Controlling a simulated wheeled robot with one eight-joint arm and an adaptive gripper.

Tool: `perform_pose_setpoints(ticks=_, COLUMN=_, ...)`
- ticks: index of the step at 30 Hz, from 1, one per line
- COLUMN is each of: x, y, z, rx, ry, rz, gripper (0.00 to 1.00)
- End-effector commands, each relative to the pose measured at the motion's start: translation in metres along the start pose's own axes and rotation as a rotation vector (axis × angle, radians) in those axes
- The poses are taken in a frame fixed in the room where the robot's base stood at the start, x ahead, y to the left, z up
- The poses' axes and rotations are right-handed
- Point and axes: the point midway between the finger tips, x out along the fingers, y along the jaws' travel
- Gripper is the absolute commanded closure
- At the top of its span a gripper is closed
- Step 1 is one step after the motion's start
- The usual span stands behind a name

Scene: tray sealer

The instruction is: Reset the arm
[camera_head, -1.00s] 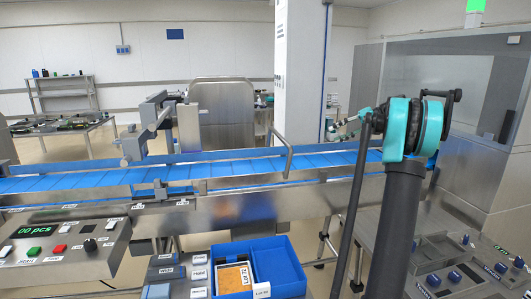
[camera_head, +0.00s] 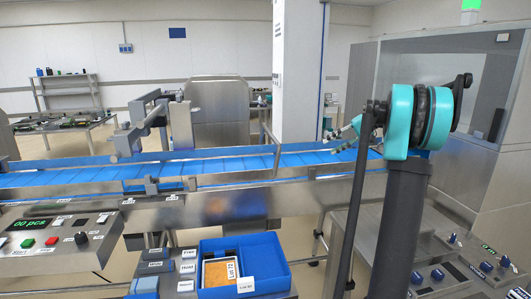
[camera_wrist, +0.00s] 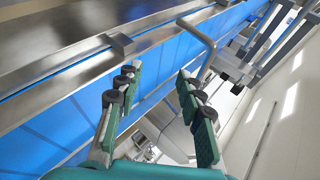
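My arm (camera_head: 404,200) stands at the right in the head view, with its teal joint in front of the conveyor's right part. My gripper (camera_wrist: 158,82) shows in the wrist view with its two green-padded fingers apart and nothing between them. In the head view my gripper (camera_head: 345,131) is small and partly hidden behind the arm, above the far side of the conveyor. The blue conveyor belt (camera_wrist: 150,95) lies behind the fingers in the wrist view.
The blue conveyor (camera_head: 220,168) crosses the scene, with a bent metal rail (camera_head: 268,140) on it. A blue bin (camera_head: 262,262) with a labelled orange-brown card (camera_head: 216,272) stands in front. Button panels (camera_head: 58,240) are at the left and lower right (camera_head: 462,262). A steel cabinet (camera_head: 440,95) stands right.

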Motion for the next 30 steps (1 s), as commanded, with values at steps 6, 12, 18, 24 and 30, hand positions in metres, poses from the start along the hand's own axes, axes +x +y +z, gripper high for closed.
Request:
perform_pose_setpoints(ticks=6, x=0.041, y=0.006, z=0.051, rx=0.01, ry=-0.013, rz=0.124, gripper=0.62)
perform_pose_setpoints(ticks=12, x=0.091, y=0.028, z=0.136, rx=0.003, ry=-0.013, rz=0.311, gripper=0.62)
perform_pose_setpoints(ticks=18, x=0.129, y=0.064, z=0.235, rx=-0.036, ry=0.01, rz=0.507, gripper=0.62)
perform_pose_setpoints(ticks=24, x=0.151, y=0.108, z=0.335, rx=-0.108, ry=0.056, rz=0.687, gripper=0.62)
perform_pose_setpoints(ticks=30, x=0.158, y=0.149, z=0.409, rx=-0.183, ry=0.106, rz=0.815, gripper=0.62)
